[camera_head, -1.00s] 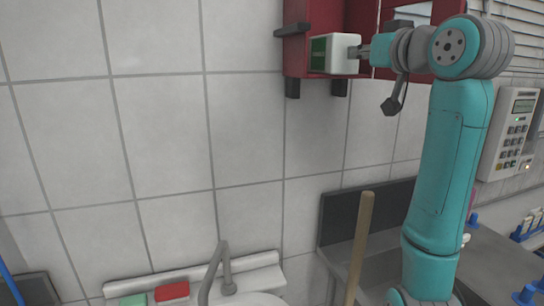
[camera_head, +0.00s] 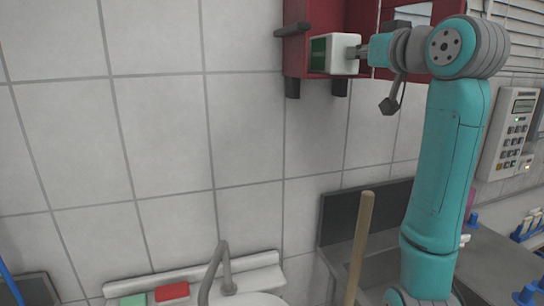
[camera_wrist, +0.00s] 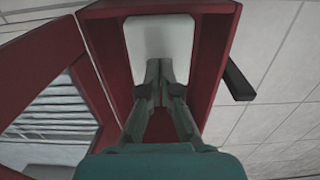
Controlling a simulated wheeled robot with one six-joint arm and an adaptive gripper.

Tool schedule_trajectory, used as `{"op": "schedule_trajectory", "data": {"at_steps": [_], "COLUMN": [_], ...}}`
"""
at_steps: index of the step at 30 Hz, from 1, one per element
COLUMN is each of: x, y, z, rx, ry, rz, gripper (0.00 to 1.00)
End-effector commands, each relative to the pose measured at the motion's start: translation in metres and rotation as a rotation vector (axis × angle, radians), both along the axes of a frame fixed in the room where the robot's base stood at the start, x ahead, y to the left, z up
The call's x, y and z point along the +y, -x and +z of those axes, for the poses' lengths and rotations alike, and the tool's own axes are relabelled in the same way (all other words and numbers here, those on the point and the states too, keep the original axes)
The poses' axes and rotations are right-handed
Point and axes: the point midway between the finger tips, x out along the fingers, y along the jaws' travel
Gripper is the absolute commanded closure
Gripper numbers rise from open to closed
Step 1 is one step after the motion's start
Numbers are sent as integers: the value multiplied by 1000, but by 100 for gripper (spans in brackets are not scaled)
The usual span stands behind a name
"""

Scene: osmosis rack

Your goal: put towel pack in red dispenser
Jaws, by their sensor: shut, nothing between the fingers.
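The red dispenser (camera_head: 296,55) hangs on the tiled wall at the top of the head view, with its front open. The towel pack (camera_head: 343,55), a white block with a green end, sits inside the dispenser's lower part. In the wrist view the white pack (camera_wrist: 174,45) stands between the red walls of the dispenser (camera_wrist: 215,65). My gripper (camera_wrist: 160,68) is shut, its fingertips together at the pack's near face with nothing between them. I cannot tell whether the tips touch the pack. In the head view my gripper (camera_head: 360,52) reaches in from the right.
The dispenser's red door with a window (camera_wrist: 50,105) stands open at the left in the wrist view. Below are a basin (camera_head: 255,298), a steel sink (camera_head: 340,245) and an upright wooden handle (camera_head: 361,240). A keypad phone (camera_head: 514,130) hangs at the right.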

Motion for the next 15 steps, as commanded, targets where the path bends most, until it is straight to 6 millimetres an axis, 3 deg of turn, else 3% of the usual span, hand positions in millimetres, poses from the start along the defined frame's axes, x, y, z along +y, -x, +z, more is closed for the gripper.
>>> {"op": "schedule_trajectory", "data": {"at_steps": [15], "x": [6], "y": [-17], "z": [0], "rx": [0], "ry": [0], "rz": [0], "gripper": [100]}}
